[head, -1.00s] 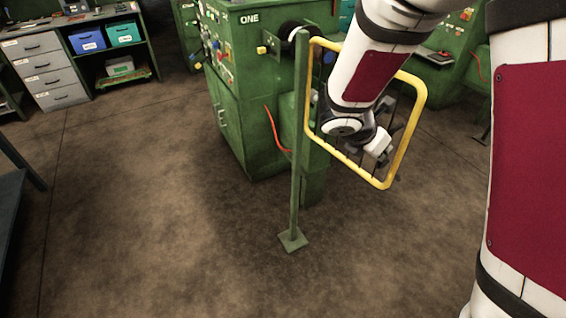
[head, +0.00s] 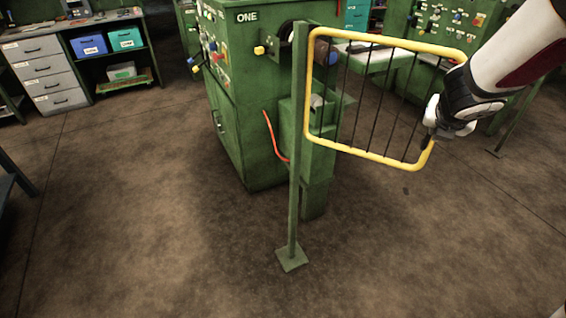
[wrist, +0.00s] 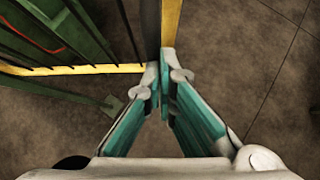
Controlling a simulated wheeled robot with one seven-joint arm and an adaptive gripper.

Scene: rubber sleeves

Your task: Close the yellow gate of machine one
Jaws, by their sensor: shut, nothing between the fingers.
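The yellow gate (head: 370,153) of machine one (head: 245,75) hangs by its left side from a green post (head: 298,150) and sticks out to the right in the head view. Its dark bars show clearly. The machine carries the label ONE. My gripper (head: 431,128) is at the gate's free right end, near the lower corner, and hides part of that edge. In the wrist view, my gripper's fingers (wrist: 167,76) meet at the tips, right by the gate's yellow tubing (wrist: 85,70). They are shut with nothing between them. I cannot tell whether they touch the gate.
A green machine with a control panel (head: 455,30) stands behind the gate. A grey drawer unit (head: 45,73) and a shelf with blue (head: 88,45) and teal (head: 125,38) bins stand at the far left. The brown floor (head: 160,220) in front is clear.

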